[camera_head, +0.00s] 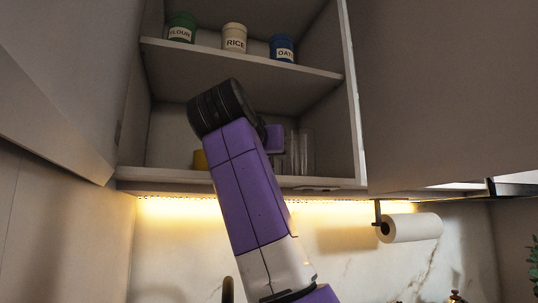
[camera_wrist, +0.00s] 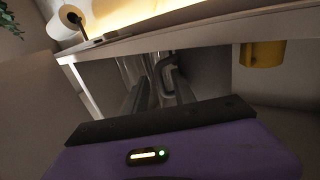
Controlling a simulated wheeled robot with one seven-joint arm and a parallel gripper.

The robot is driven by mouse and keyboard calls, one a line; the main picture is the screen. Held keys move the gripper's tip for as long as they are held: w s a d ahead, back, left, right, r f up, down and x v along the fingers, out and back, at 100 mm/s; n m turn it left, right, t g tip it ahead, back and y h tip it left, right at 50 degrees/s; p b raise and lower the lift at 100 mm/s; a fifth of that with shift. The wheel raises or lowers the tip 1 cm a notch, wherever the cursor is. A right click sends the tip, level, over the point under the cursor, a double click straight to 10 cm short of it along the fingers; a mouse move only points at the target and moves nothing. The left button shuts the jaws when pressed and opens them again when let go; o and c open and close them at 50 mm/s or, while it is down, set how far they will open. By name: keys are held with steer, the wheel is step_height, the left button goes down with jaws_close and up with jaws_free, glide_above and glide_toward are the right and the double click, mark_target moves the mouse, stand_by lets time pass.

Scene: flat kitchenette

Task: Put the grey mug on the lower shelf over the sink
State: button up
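My arm reaches up into the open cabinet in the head view, and its wrist hides most of what is in front of it. My gripper (camera_wrist: 160,92) shows in the wrist view over the lower shelf, its two dark fingers apart. A grey shape with a curved handle, apparently the grey mug (camera_wrist: 166,72), is just beyond the fingertips, close to the shelf board. Whether the fingers touch it is hard to tell in the dim light. The lower shelf (camera_head: 340,184) is the cabinet's bottom board; its edge also shows in the wrist view (camera_wrist: 210,38).
A yellow mug (camera_head: 200,160) stands on the lower shelf, also in the wrist view (camera_wrist: 262,54). Clear glasses (camera_head: 303,152) stand to the right. The upper shelf (camera_head: 240,62) holds flour, rice (camera_head: 234,39) and oats canisters. A paper towel roll (camera_head: 412,227) hangs below right.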

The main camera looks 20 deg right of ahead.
steer(key=b+v, duration=0.2)
steer(key=v, duration=1)
stand_by(0.3)
